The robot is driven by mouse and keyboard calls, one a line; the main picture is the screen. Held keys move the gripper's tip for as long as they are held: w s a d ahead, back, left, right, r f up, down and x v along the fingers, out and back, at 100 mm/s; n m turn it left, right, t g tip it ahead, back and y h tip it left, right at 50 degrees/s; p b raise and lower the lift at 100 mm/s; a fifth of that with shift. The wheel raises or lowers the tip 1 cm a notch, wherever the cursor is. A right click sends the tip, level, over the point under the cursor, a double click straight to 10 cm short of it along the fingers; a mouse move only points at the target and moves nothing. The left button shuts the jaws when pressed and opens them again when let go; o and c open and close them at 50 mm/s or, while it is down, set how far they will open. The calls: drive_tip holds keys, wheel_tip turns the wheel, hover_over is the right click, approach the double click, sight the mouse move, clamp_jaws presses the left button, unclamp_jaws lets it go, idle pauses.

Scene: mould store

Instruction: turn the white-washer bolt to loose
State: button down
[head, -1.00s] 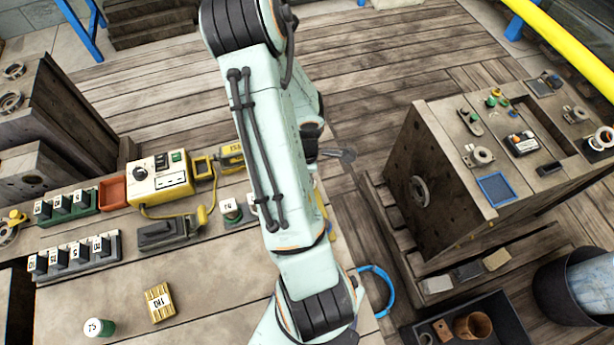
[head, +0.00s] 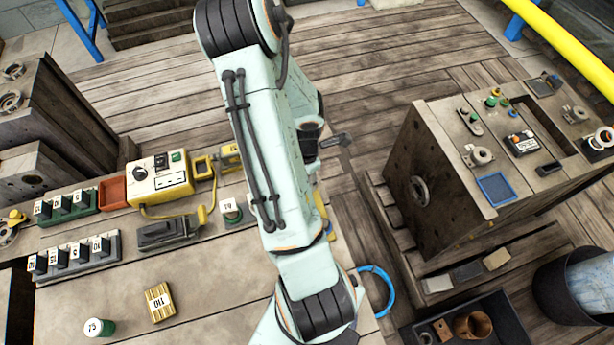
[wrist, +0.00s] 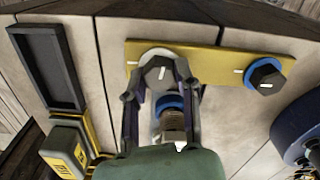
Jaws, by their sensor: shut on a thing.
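The white-washer bolt (wrist: 158,70) has a dark grey head with a white line, over a pale washer, on a brass-coloured plate (wrist: 215,62). In the wrist view the white line stands nearly upright, and a white tick on the plate lies left of the washer. My gripper (wrist: 157,82) is shut on the bolt head, one finger on each side. A second bolt (wrist: 265,75) with a blue washer sits at the plate's right end, clear of my fingers. My arm hides the plate and bolts in the head view.
A threaded part with a blue ring (wrist: 171,103) shows between my fingers. A black tray (wrist: 50,65) and a yellow-and-black box (wrist: 66,150) lie left; a dark blue round thing (wrist: 300,130) is right. A yellow control box (head: 160,180) stands on the bench.

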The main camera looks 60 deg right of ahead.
drive_tip(key=c, duration=0.8)
unclamp_jaws()
wheel_tip(320, 180, up, 12)
idle(0.4)
